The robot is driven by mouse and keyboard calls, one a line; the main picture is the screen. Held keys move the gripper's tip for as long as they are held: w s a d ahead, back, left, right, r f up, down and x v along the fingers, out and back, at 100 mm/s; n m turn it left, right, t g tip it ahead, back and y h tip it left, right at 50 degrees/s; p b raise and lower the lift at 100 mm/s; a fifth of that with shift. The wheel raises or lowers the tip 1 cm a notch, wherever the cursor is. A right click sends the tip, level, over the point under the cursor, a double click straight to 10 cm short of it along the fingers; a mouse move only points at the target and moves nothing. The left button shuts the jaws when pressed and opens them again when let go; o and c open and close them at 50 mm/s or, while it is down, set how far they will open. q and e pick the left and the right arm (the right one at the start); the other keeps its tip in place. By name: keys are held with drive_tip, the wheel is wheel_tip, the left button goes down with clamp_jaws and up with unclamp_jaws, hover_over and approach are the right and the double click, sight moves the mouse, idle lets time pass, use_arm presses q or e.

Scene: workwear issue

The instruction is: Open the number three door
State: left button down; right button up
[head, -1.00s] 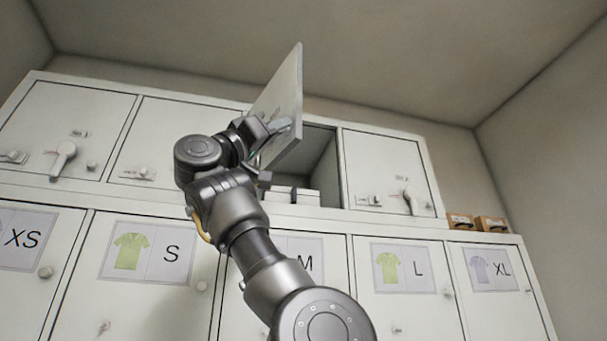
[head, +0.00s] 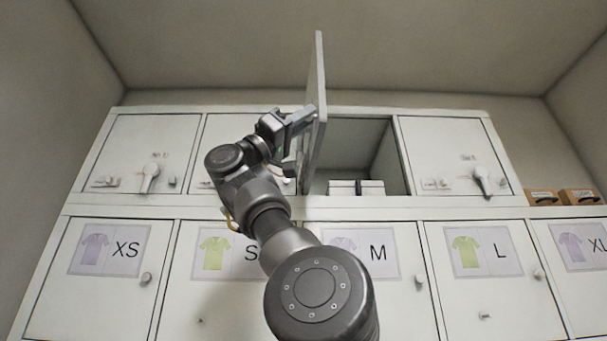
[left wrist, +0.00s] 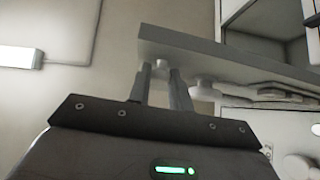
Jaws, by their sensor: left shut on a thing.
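The open door (head: 319,90) is third from the left in the upper row of the white cabinet. It stands far out from its compartment (head: 366,150) and shows nearly edge-on. Its number cannot be read. My left gripper (head: 304,122) is at the left side of the door, near its outer part. In the left wrist view, the fingers (left wrist: 162,80) are shut on a small fitting at the door panel (left wrist: 220,55), apparently its handle, mostly hidden between them. A round white knob (left wrist: 205,90) sits beside the fingers. My right gripper is not in view.
White boxes (head: 357,187) lie inside the open compartment. Closed upper doors stand at the left (head: 148,150) and right (head: 455,150). Lower doors carry shirt-size labels, such as M (head: 362,255). Brown boxes (head: 562,197) sit at the far right.

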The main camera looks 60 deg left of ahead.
use_arm(q)
drive_tip(key=c, duration=1.3)
unclamp_jaws()
drive_tip(key=shift+s+r, duration=0.1)
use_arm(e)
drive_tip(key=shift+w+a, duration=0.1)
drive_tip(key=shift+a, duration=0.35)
